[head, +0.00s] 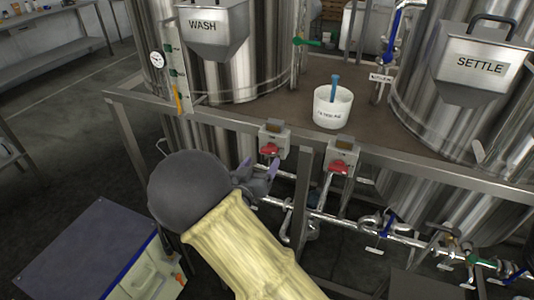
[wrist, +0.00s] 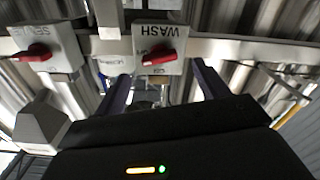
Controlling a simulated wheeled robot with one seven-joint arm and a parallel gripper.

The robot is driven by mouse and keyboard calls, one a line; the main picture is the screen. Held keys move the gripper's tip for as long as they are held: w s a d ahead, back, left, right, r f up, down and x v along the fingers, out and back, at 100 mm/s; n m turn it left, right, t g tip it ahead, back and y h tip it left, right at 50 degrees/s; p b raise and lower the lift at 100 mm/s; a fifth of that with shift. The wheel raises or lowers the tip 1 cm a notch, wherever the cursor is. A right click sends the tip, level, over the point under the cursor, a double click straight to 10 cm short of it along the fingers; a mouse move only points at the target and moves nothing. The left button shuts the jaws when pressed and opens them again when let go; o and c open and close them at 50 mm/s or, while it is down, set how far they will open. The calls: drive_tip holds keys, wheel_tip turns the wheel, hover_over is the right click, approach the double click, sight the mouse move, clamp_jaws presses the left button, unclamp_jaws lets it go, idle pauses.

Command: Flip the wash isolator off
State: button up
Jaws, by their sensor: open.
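The wash isolator (wrist: 157,30) is a light grey box labelled WASH with a red handle (wrist: 160,57), fixed on the frame rail. Its handle lies nearly crosswise, slightly tilted, in the wrist view. In the head view, the wash isolator (head: 275,129) is the left of two boxes, with its red handle (head: 268,149) low on its front. My gripper (wrist: 160,76) is open and empty, its two dark fingers spread on either side below the handle and apart from it. In the head view, my gripper (head: 263,172) is just below the wash isolator, partly hidden by my wrist.
The similar settle isolator (wrist: 45,48), with a red handle, stands beside it; it also shows in the head view (head: 342,156). Pipes and valves (head: 350,222) run below the rail. A white tub (head: 331,108) stands on the deck. A cabinet (head: 90,255) is at lower left.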

sight(268, 153)
drive_tip(key=shift+x, duration=2.7)
